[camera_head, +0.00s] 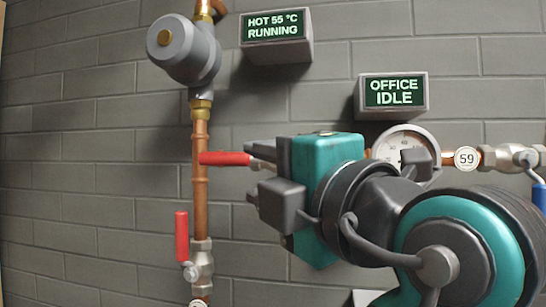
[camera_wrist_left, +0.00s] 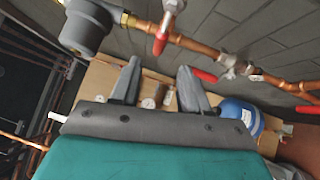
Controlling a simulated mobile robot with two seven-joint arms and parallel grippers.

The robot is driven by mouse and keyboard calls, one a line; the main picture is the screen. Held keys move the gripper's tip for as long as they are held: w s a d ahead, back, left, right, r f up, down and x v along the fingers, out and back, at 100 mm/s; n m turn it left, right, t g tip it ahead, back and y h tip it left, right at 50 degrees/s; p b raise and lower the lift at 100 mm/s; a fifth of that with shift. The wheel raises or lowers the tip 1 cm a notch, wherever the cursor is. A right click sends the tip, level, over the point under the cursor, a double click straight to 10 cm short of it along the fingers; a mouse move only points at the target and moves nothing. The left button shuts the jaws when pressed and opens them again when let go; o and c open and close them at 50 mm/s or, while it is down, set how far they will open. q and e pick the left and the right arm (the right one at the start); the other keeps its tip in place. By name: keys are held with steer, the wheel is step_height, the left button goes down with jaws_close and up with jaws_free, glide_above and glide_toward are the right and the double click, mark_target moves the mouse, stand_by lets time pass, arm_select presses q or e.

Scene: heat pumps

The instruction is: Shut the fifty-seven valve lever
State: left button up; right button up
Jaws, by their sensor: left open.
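No tag reading 57 can be made out. In the head view a red lever (camera_head: 225,158) lies across the vertical copper pipe, its right end at my left gripper's upper finger; contact cannot be told. A second red lever (camera_head: 182,237) stands upright beside a valve body (camera_head: 201,266) lower on that pipe. A round tag (camera_head: 200,301) below it is cut off. My left gripper (camera_head: 256,172) is open, fingers apart, pointing left. In the wrist view red levers (camera_wrist_left: 160,43) and (camera_wrist_left: 205,76) show beyond the open fingers (camera_wrist_left: 158,85). My right gripper is not in view.
A grey pump (camera_head: 184,50) sits on the pipe above. Signs read "HOT 55 °C RUNNING" (camera_head: 275,27) and "OFFICE IDLE" (camera_head: 394,92). A gauge (camera_head: 398,146) and tag 59 (camera_head: 467,158) are behind my arm. A blue vessel (camera_wrist_left: 241,114) shows in the wrist view.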

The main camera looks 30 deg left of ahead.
mark_target(225, 160)
arm_select(q)
steer(key=p+x, duration=0.2)
steer(key=x, duration=0.8)
steer(key=shift+s, duration=0.2)
steer(key=shift+w+a+r, duration=0.1)
steer(key=shift+w+a, duration=0.25)
steer(key=shift+a, duration=0.2)
steer(key=shift+w+a, duration=0.1)
steer(key=shift+a, duration=0.05)
jaws_close()
